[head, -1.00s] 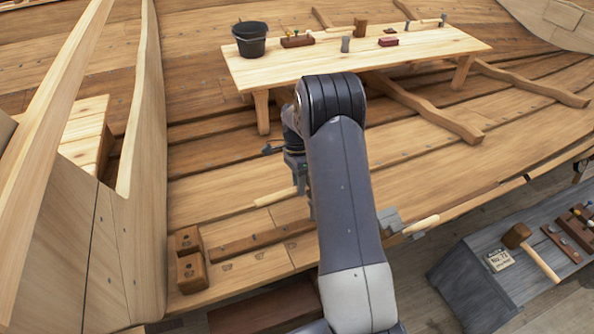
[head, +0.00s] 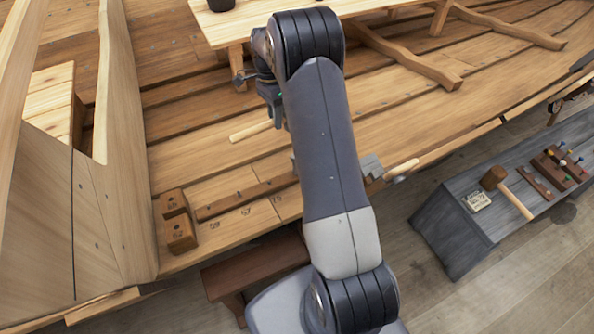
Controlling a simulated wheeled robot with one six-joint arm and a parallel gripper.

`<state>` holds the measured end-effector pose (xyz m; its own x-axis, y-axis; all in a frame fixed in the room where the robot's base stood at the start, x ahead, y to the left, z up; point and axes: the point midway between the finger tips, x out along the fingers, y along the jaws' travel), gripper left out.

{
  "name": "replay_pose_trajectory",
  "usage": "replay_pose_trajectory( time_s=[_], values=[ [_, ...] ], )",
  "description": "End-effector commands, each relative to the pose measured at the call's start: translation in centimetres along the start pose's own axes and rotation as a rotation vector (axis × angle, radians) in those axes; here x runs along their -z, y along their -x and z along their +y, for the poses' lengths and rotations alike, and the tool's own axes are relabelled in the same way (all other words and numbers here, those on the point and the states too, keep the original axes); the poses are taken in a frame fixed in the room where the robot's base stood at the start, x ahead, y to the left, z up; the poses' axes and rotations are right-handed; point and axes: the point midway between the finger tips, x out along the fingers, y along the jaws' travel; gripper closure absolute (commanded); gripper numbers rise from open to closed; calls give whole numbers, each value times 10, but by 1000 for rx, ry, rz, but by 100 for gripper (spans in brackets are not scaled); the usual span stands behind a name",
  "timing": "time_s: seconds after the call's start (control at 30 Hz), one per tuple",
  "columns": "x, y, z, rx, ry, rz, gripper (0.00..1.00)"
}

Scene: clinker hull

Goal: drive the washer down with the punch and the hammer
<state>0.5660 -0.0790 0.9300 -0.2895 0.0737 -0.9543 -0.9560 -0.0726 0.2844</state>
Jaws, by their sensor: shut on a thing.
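My gripper (head: 277,112) hangs over the hull planks, partly hidden behind my arm. It is shut on what looks like the hammer. A pale wooden handle (head: 250,131) sticks out to the left at the fingertips; the head is hidden. To the right of my arm, a grey metal block (head: 372,166) with a pale wooden handle (head: 402,169) is at the hull's edge; I cannot tell its exact use. I cannot make out the washer or the punch.
Two small wooden blocks (head: 178,234) and a dark strip (head: 245,198) lie on the near planks, beside marked spots. A pale table (head: 228,27) stands behind. A grey bench (head: 460,225) at the right bears a mallet (head: 494,178) and small tools.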

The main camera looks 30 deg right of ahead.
Motion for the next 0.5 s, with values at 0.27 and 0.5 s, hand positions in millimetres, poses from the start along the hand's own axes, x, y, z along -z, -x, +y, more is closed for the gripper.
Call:
replay_pose_trajectory(
  time_s=[0.27, 0.5],
  values=[
    [-1, 4, 1, -9, -1, -2, 100],
    [-1, 8, 1, -8, -1, -2, 100]
  ],
)
